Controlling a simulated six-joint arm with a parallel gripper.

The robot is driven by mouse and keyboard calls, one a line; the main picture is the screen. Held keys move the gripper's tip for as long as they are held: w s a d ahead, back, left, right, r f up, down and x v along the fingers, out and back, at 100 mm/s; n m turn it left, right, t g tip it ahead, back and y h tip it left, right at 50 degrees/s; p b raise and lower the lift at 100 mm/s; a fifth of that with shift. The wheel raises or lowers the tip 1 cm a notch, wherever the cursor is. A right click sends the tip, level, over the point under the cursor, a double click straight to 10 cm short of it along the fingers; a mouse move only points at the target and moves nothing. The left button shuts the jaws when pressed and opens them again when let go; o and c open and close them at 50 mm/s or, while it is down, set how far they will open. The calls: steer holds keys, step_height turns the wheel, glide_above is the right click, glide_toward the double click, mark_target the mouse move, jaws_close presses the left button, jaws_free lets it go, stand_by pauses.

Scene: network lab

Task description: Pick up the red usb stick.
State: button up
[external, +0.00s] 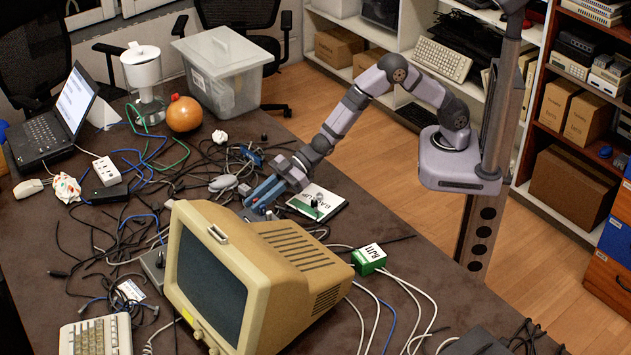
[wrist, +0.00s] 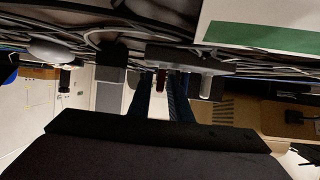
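My gripper (external: 258,198) is low over the cable clutter behind the beige monitor, its blue fingers pointing down and left. In the wrist view the two dark blue fingers (wrist: 162,92) stand apart with a gap between them. A small dark red piece (wrist: 160,80), which looks like the red usb stick, shows in that gap near the fingertips. I see no clear contact between it and the fingers. I cannot make out the usb stick clearly in the external view, where the gripper and cables crowd that spot.
The bulky beige monitor (external: 240,275) stands just in front of my gripper. A white and green card (external: 318,203) lies to its right. Tangled black cables (external: 140,205) cover much of the table. A green-and-white RJ11 box (external: 369,259) sits near the right edge.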

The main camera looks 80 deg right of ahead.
jaws_close()
stand_by(0.3)
